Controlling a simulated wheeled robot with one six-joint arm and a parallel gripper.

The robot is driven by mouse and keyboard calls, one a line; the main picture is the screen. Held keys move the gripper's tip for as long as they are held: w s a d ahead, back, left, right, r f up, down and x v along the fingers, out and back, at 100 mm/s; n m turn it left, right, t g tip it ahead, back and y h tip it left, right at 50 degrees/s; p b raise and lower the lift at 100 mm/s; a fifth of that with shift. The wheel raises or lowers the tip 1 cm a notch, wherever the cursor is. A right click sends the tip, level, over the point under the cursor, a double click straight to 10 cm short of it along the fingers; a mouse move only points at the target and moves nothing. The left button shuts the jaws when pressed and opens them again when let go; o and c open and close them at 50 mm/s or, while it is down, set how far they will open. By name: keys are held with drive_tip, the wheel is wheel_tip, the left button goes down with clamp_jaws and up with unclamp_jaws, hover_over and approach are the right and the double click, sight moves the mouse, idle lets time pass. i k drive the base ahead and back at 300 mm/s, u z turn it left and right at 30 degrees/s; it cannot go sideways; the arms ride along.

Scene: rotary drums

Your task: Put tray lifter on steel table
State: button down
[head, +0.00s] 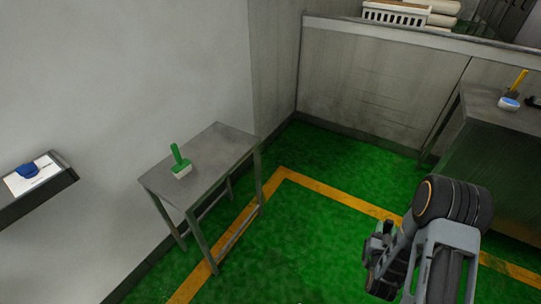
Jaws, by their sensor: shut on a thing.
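The steel table (211,183) stands by the left wall, a small grey metal table with thin legs. A green-handled brush-like tool (180,164) with a pale base stands on it, handle up. My gripper (379,258) is at the lower right, over the green floor and well apart from the table. It is shut on a small dark thing, mostly hidden by the gripper and my arm. I cannot make out its shape, and I see nothing else that I can name as the tray lifter.
A wall shelf (64,184) at left holds a paper with a blue item. Another table (482,121) at right holds a yellow-handled brush (513,92). A low partition (385,88) closes the back. Green floor with a yellow line (335,193) lies clear between the tables.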

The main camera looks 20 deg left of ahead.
sight(215, 147)
drive_tip(key=u, duration=1.95)
